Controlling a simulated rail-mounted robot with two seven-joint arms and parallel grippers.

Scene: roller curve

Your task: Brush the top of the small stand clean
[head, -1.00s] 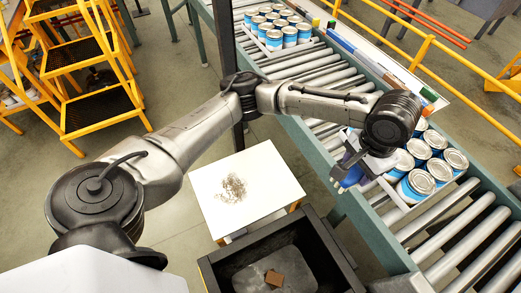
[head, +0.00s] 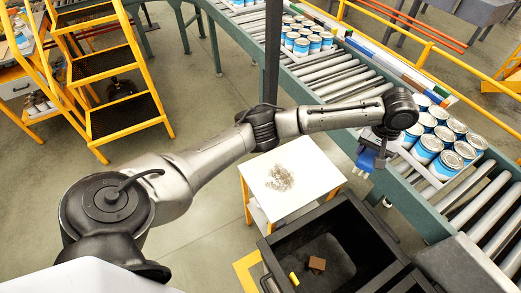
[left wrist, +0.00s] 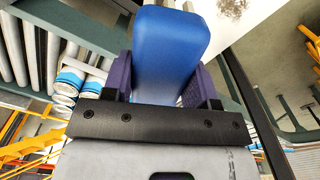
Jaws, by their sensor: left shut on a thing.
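The small stand (head: 315,172) has a square white top on yellow legs, left of the conveyor in the head view. A patch of brown debris (head: 281,178) lies near the middle of its top. My left gripper (head: 371,156) is at the conveyor's near edge, right of the stand and apart from it. It is shut on a blue brush (left wrist: 170,48), whose blue body sits between the purple fingers in the left wrist view. Small pale tips show below the brush in the head view (head: 364,168). My right gripper is not in view.
A dark open bin (head: 352,222) with a brown block (head: 317,263) inside stands in front of the stand. Blue-and-white cans (head: 428,148) stand on a tray on the roller conveyor (head: 345,88). Yellow steps (head: 125,117) are at the left. Floor left of the stand is clear.

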